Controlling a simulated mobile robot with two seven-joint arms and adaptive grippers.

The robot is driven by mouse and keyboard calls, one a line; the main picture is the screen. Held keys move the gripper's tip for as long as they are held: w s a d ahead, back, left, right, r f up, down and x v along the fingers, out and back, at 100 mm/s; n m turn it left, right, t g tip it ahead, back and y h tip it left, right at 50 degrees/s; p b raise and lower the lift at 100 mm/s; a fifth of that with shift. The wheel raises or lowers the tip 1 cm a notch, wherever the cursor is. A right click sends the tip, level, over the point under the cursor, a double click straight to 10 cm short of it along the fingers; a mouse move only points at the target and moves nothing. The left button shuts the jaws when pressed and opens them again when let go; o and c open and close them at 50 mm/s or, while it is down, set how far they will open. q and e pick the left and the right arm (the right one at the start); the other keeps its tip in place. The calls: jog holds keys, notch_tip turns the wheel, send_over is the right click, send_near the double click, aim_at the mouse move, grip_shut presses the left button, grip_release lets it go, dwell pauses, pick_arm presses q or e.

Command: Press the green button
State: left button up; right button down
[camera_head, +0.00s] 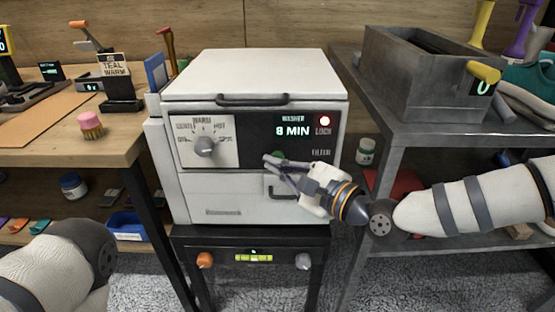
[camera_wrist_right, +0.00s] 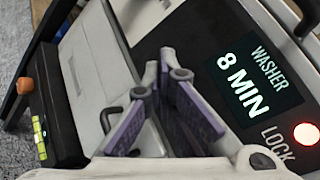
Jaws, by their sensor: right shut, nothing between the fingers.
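The green button (camera_head: 278,155) is on the dark front panel of the white washer (camera_head: 270,75), below the display and mostly covered by my right gripper. My right gripper (camera_head: 270,161) is shut and empty, its fingertips at the button in the head view; I cannot tell whether they touch it. In the right wrist view the shut fingers (camera_wrist_right: 166,75) point at the panel and the button is hidden.
A dial (camera_head: 205,146) is left of the display, and a drawer handle (camera_head: 280,188) sits below the button. A wooden bench (camera_head: 120,137) stands left with a pink brush (camera_head: 91,122). A grey shelf unit (camera_head: 400,135) with a grey bin (camera_head: 415,85) stands close on the right.

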pick_arm(q)
jog(key=shift+w+r, duration=0.2)
jog(key=shift+r, duration=0.1)
pick_arm(e)
jog(key=shift+s, duration=0.75)
pick_arm(q)
jog(key=shift+w+r+t+p, duration=0.4)
jog(key=shift+w+r+p, duration=0.45)
jog(key=shift+p, duration=0.3)
pick_arm(e)
jog(key=s, duration=0.5)
pick_arm(q)
jog(key=shift+s, duration=0.15)
